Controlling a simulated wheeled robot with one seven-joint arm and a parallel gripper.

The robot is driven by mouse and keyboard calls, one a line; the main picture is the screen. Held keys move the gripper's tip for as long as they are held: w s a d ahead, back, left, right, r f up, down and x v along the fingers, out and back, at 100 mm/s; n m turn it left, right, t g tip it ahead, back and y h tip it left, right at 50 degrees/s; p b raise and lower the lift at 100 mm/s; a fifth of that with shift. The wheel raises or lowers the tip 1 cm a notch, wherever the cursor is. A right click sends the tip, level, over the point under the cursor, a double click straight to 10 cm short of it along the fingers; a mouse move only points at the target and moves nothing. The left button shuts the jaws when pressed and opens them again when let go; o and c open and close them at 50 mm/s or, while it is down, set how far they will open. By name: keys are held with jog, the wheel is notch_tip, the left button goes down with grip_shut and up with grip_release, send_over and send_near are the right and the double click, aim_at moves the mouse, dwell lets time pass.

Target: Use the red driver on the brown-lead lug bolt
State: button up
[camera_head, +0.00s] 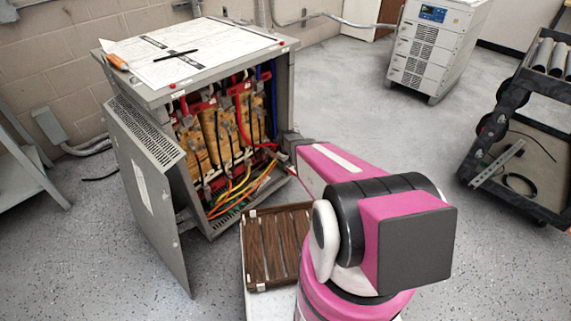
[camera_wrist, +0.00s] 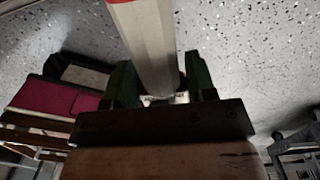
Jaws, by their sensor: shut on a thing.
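In the wrist view my gripper (camera_wrist: 160,88) has its two dark green fingers closed on the sides of a pale, faceted shaft-like tool with red at its far end, seemingly the red driver (camera_wrist: 147,42). The tool's tip is out of that picture. In the head view my pink arm reaches toward the right side of the open transformer cabinet (camera_head: 152,150) and hides my gripper. Inside are tan coils (camera_head: 210,138), red parts and red, yellow, orange and green leads (camera_head: 238,187). I cannot pick out the brown lead or its lug bolt.
The cabinet door (camera_head: 150,195) hangs open at the left. An orange-handled tool (camera_head: 117,61) and a black pen lie on top. A cart (camera_head: 520,160) stands right, a white unit (camera_head: 435,50) behind.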

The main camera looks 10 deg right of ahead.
aim_at(292, 167)
jog(key=shift+s+d, duration=0.55)
jog(key=shift+s, duration=0.2)
jog(key=shift+s+d, duration=0.5)
jog(key=shift+s, duration=0.2)
